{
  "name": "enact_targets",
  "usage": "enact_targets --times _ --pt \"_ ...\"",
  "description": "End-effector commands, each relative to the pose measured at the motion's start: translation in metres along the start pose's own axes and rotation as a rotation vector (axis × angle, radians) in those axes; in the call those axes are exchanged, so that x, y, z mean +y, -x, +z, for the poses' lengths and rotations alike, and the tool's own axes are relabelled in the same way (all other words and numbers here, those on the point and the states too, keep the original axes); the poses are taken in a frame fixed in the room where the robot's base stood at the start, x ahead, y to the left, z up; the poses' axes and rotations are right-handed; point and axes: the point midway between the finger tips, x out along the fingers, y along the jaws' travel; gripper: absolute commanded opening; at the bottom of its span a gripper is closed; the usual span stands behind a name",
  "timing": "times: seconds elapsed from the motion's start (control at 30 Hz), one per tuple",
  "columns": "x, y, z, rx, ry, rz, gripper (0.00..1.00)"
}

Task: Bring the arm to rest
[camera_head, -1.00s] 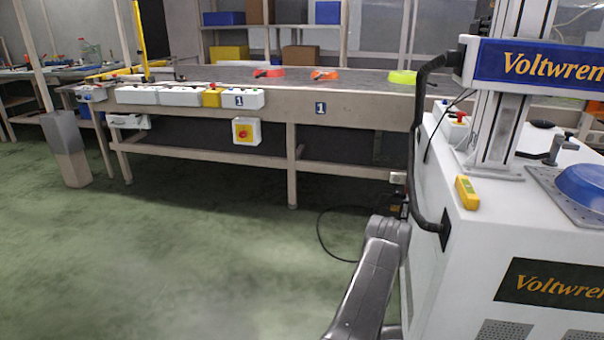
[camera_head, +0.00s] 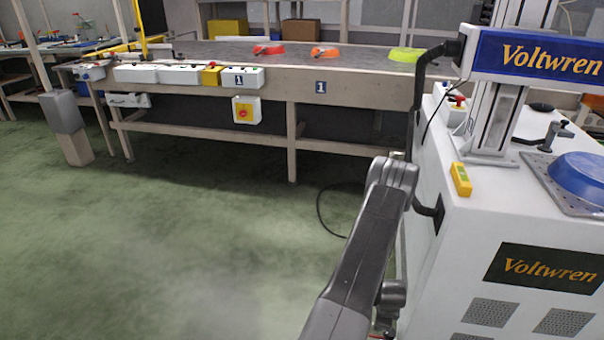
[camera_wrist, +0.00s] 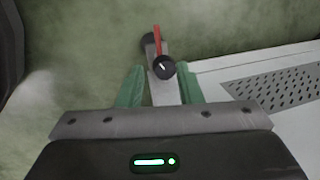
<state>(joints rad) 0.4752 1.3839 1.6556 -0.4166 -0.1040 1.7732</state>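My grey arm (camera_head: 368,240) reaches up from the bottom of the head view, in front of the white machine's left side. My gripper (camera_wrist: 162,88) shows in the wrist view, with two green fingers standing apart, above the green floor. A grey bar with a black knob and a red rod (camera_wrist: 158,45) shows between and beyond the fingers. I cannot tell what it is or how far off it lies; I see no grip on it. I cannot make out the gripper in the head view.
The white Voltwren machine (camera_head: 470,260) stands close on the right, with a blue pan (camera_head: 580,175) on top; its perforated panel shows in the wrist view (camera_wrist: 280,88). A conveyor (camera_head: 350,92) carrying red, orange and yellow-green items crosses the back. The floor (camera_head: 190,240) at left is clear.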

Motion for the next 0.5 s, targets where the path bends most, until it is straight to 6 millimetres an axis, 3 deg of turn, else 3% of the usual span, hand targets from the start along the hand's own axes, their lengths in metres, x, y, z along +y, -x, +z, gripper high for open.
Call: enact_targets --times 0.03,0.5 --pt "0.005 -0.022 0.001 -0.001 0.0 0.006 0.32" --pt "0.005 -0.117 0.002 -0.002 0.003 0.007 0.32"
